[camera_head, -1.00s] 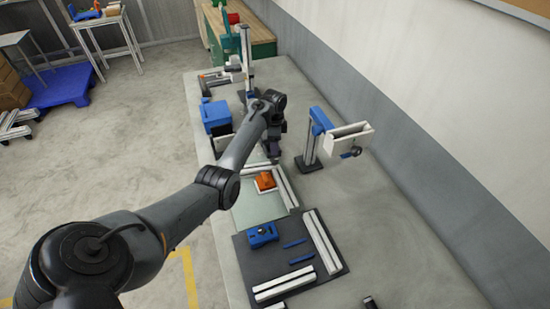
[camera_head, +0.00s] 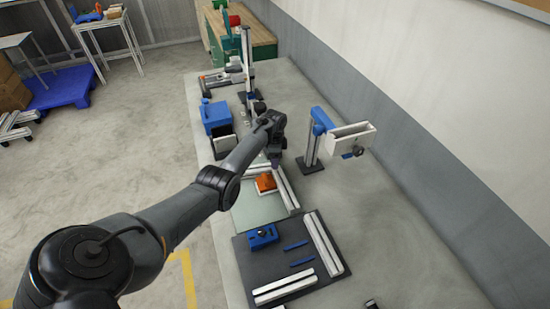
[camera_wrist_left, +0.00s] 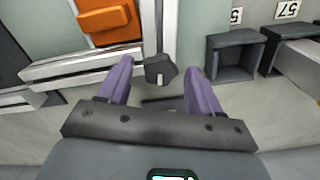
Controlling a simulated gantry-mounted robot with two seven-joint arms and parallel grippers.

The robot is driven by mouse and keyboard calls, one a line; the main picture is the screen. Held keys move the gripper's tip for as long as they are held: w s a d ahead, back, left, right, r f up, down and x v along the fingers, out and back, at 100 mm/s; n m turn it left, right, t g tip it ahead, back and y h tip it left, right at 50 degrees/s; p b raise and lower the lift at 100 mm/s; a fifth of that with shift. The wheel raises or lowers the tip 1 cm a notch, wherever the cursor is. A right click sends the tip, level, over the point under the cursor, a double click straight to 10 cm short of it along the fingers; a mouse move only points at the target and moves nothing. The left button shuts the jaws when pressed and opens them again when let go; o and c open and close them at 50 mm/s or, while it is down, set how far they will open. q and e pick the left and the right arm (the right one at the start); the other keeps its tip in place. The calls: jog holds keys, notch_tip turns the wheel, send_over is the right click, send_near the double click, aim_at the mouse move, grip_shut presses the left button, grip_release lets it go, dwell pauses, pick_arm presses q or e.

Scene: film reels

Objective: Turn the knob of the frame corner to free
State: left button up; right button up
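The frame corner, made of pale metal profiles (camera_head: 285,188), lies on a light green mat with an orange block (camera_head: 265,182) in its angle. In the left wrist view the orange block (camera_wrist_left: 106,20) is at the top left, beside the profiles (camera_wrist_left: 70,70). A dark knob (camera_wrist_left: 160,70) with a pale mark stands at the profile's end. My left gripper (camera_wrist_left: 158,76) is open, its purple fingers on either side of the knob, with gaps visible on both sides. In the head view my own arm hides the knob and fingertips. My right gripper is not in view.
A dark mat (camera_head: 245,268) with a blue device (camera_head: 262,237), blue bars and profiles lies nearer. A blue-and-white stand (camera_head: 312,140) rises right of my arm. A blue box (camera_head: 216,117) stands left. Dark numbered bins (camera_wrist_left: 235,54) show in the wrist view. The table's right side is clear.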

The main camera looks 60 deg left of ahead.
pick_arm(q)
jog(key=c, duration=0.9)
jog(key=shift+c, duration=0.2)
